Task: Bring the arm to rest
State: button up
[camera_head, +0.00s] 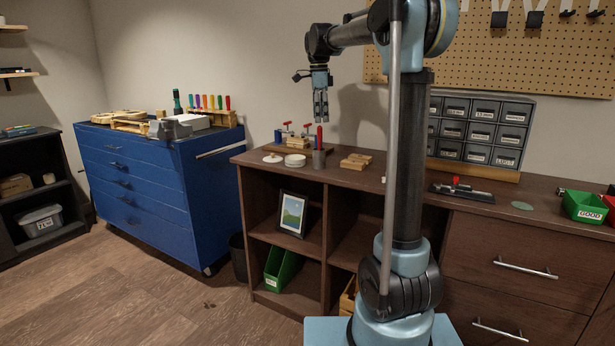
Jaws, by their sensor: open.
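My gripper (321,106) hangs pointing down from the end of my arm, left of the picture's middle, in the head camera view. Its fingers look empty, with nothing between them. My arm rises at the front and bends left over the bench. It hides part of the bench, the drawer cabinet and the pegboard.
A blue tool chest (140,180) stands left, with coloured-handled tools (212,103) on top. A grey labelled drawer cabinet (480,130) and pegboard (520,50) are behind the bench. Green bin (583,206) sits right; framed picture (293,213) stands on a shelf. Floor at left is clear.

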jog(key=s+d+f+n+t, duration=0.1)
jog(key=s+d+f+n, duration=0.4)
jog(key=s, duration=0.5)
jog(key=s+d+f+n, duration=0.4)
jog(key=s+f, duration=0.4)
jog(key=s, duration=0.3)
jog(key=s+d+f+n+t, duration=0.1)
jog(key=s+d+f+n, duration=0.4)
jog(key=s, duration=0.5)
jog(key=s+f+n, duration=0.3)
jog(key=s+f, duration=0.6)
jog(key=f, duration=0.4)
jog(key=shift+s+d+n+y, duration=0.15)
jog(key=shift+n+y, duration=0.15)
jog(key=shift+n, duration=0.1)
jog(key=shift+w+f, duration=0.2)
jog(key=shift+w, duration=0.3)
